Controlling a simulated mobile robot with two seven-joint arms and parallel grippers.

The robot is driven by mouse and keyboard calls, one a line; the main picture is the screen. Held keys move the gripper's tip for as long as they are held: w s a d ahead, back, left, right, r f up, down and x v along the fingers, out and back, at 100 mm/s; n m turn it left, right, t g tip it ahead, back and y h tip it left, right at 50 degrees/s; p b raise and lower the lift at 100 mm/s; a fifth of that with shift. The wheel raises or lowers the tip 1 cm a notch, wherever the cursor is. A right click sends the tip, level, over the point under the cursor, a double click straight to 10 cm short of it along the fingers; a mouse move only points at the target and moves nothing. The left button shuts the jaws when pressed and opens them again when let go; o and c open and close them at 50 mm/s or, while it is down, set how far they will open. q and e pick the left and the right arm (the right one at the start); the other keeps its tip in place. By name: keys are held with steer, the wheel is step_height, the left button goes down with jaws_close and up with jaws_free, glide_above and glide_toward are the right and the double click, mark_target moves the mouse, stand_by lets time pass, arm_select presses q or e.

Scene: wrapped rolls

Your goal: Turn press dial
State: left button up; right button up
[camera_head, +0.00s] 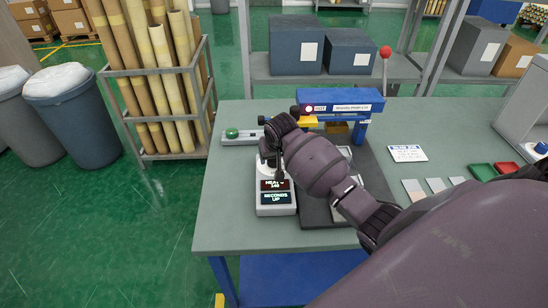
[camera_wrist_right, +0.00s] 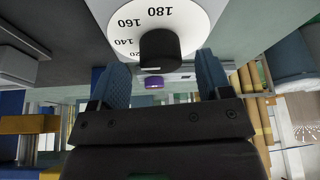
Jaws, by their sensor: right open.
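The press dial is a black knob (camera_wrist_right: 160,48) on a white round face (camera_wrist_right: 190,20) marked with numbers including 140, 160 and 180, seen upside down in the right wrist view. My right gripper (camera_wrist_right: 162,68) is open, with one blue finger on each side of the knob; I cannot tell whether they touch it. In the head view my right gripper (camera_head: 268,152) is over the grey control box (camera_head: 276,208), and largely hides the dial. The box's displays (camera_head: 276,190) show a heat reading and "SECONDS UP". The blue press (camera_head: 340,110) stands behind my arm. My left gripper is out of view.
The green worktop (camera_head: 228,205) is bare left of the box. A device with a green button (camera_head: 232,132) lies at the back left. A lever with a red ball (camera_head: 385,52) rises behind the press. Green and red trays (camera_head: 482,172) lie at the right.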

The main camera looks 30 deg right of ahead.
steer(key=shift+x, duration=0.9)
steer(key=c, duration=0.9)
steer(key=m, duration=0.2)
steer(key=m+g+h, duration=0.1)
steer(key=m, duration=0.1)
steer(key=shift+w+a+r+m, duration=0.1)
steer(key=shift+w+a+m, duration=0.1)
steer(key=shift+m, duration=0.1)
steer(key=m+g+h, duration=0.1)
steer(key=m, duration=0.3)
steer(key=shift+h, duration=0.3)
